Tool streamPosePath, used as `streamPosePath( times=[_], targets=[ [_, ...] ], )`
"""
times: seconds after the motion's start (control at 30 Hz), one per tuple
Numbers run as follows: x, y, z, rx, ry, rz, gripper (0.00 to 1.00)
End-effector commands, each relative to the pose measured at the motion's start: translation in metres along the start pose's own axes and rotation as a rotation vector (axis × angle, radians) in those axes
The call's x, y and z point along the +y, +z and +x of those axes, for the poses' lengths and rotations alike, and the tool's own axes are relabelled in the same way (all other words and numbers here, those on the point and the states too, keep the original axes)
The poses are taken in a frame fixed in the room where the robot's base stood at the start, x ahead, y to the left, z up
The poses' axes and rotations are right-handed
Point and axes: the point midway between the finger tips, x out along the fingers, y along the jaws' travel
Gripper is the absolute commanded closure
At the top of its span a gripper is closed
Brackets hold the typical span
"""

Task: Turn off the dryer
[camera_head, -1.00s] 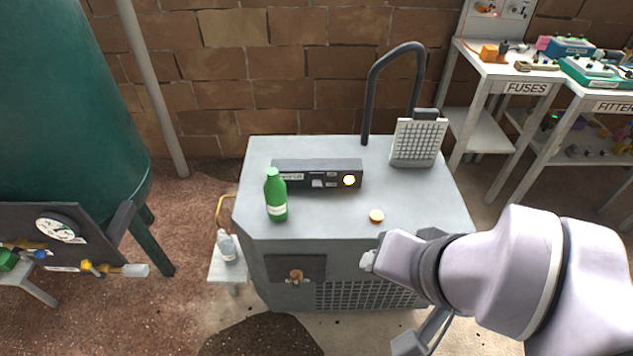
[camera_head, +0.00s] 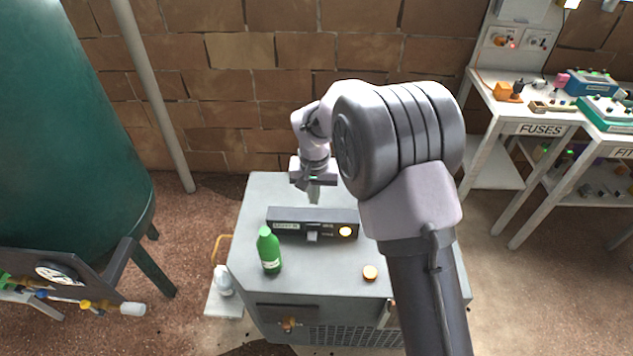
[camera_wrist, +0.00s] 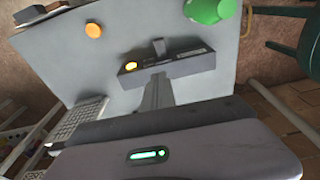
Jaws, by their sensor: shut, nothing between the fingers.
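The dryer (camera_head: 243,190) is a grey cabinet with a dark control panel (camera_head: 290,222) on its top. The panel has a light rocker switch (camera_head: 312,237) and a lit yellow lamp (camera_head: 345,231). The panel also shows in the wrist view (camera_wrist: 185,66), with the lamp (camera_wrist: 131,66) lit and the switch (camera_wrist: 159,47) sticking out. My gripper (camera_head: 314,199) is shut and empty, pointing down just behind the panel, above the dryer top. In the wrist view its fingertips (camera_wrist: 158,80) appear close to the panel's back edge. I cannot tell whether they touch it.
A green bottle (camera_head: 269,250) stands left of the panel's front, and a small orange-topped disc (camera_head: 370,272) lies front right. My arm hides the dryer's right side. Benches (camera_head: 497,150) stand at the right.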

Motion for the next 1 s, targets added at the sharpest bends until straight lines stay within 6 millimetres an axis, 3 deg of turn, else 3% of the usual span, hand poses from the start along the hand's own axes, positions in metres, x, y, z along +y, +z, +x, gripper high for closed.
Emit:
streamPosePath(
  times=[0.13, 0.43, 0.57, 1.0],
  targets=[
    [-0.008, -0.003, 0.022, -0.016, 0.014, -0.021, 1.0],
    [-0.008, -0.002, 0.025, -0.017, 0.015, -0.021, 1.0],
    [-0.008, -0.002, 0.037, -0.018, 0.015, -0.021, 1.0],
    [-0.006, 0.0, 0.132, -0.018, 0.015, -0.021, 1.0]
  ],
)
